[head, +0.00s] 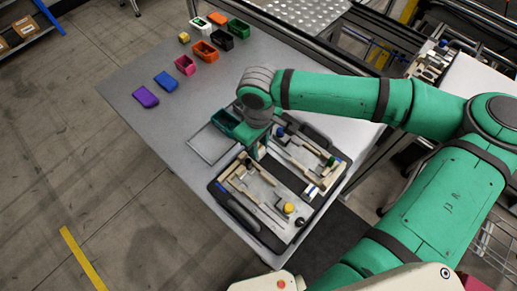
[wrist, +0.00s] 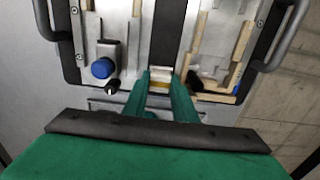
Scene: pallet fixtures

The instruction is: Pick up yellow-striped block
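In the wrist view a small block with white and yellow-orange bands (wrist: 160,78) shows between the two green fingers of my gripper (wrist: 161,84). It appears to be the yellow-striped block. The fingers flank it closely on both sides, but I cannot tell whether they press on it. Its lower part is hard to make out. In the head view my gripper (head: 261,149) points down at the edge of the open black case (head: 235,212), and the block is mostly hidden there.
The case holds wooden strips, a blue knob (wrist: 103,68) and a yellow knob (head: 288,208). Coloured bins, including an orange bin (head: 205,51), stand at the far end.

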